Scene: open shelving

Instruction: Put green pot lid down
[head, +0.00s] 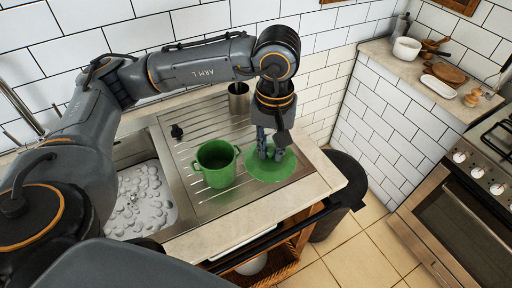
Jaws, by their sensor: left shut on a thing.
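The green pot lid (283,170) is a round disc at the right end of the metal draining board, beside the green pot. My left gripper (270,154) points down over it, with its fingers shut at the middle of the lid. My right gripper is not in view.
A metal cup (239,98) stands at the back of the ridged draining board (198,137). A small black item (176,131) lies behind the pot. The sink (140,203) is at left. A dark bin (345,190) stands right of the counter. A stove (465,190) is at far right.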

